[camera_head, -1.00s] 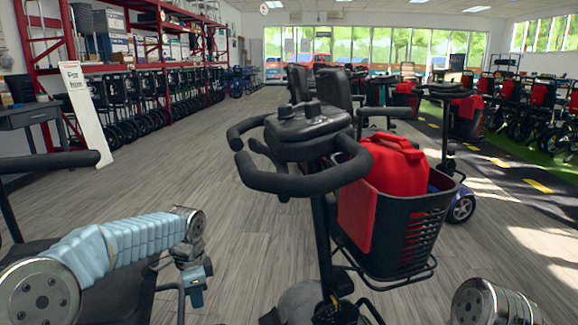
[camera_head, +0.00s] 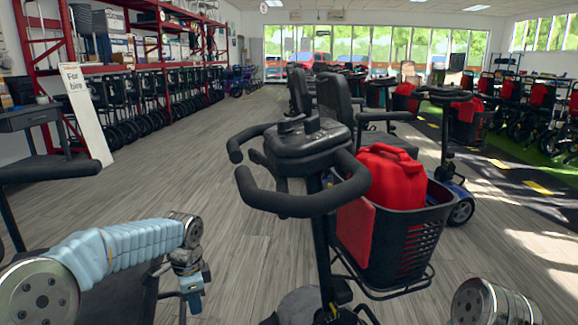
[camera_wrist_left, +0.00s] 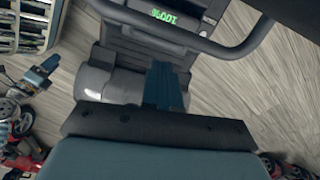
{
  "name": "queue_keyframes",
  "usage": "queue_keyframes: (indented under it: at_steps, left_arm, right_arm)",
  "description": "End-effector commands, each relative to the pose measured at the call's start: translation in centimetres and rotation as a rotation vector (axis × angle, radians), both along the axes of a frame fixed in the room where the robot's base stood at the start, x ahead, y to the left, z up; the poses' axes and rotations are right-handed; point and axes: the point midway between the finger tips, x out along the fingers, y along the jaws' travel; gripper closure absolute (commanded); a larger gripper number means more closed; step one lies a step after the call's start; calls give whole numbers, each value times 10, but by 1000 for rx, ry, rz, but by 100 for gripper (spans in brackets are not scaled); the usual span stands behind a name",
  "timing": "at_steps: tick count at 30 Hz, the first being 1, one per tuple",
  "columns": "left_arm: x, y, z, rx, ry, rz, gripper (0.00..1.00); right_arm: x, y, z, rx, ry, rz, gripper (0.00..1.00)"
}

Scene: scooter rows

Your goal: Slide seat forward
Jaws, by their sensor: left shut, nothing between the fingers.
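Black scooter seats (camera_head: 336,98) with high backs stand behind the front scooter in the head view. A dark padded surface (camera_head: 100,290) with a black bar (camera_head: 48,171) lies at lower left, under my left arm; I cannot tell if it is a seat. My left gripper (camera_head: 193,287) points down just right of it, shut and empty. In the left wrist view my left gripper's fingers (camera_wrist_left: 166,86) are together, in front of a dark console with a green display (camera_wrist_left: 177,19) and a curved bar (camera_wrist_left: 232,47). Contact is unclear. My right gripper is out of view.
The front scooter's black handlebar (camera_head: 300,160) and its basket (camera_head: 420,235) with a red container (camera_head: 390,178) stand at centre right. A white sign (camera_head: 86,112) leans at left. Grey wooden floor (camera_head: 180,165) is clear between.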

Motion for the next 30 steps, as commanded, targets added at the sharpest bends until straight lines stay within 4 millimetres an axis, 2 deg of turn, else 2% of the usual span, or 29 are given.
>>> queue_keyframes:
  at_steps: [1,17,30]
  left_arm:
    - [0,0,11,0,-1,-1,100]
    - [1,-1,64,2,-5,-3,100]
    - [1,-1,104,2,-6,-3,100]
  right_arm:
    - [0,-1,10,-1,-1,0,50]
    - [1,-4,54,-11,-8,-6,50]
    - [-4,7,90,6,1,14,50]
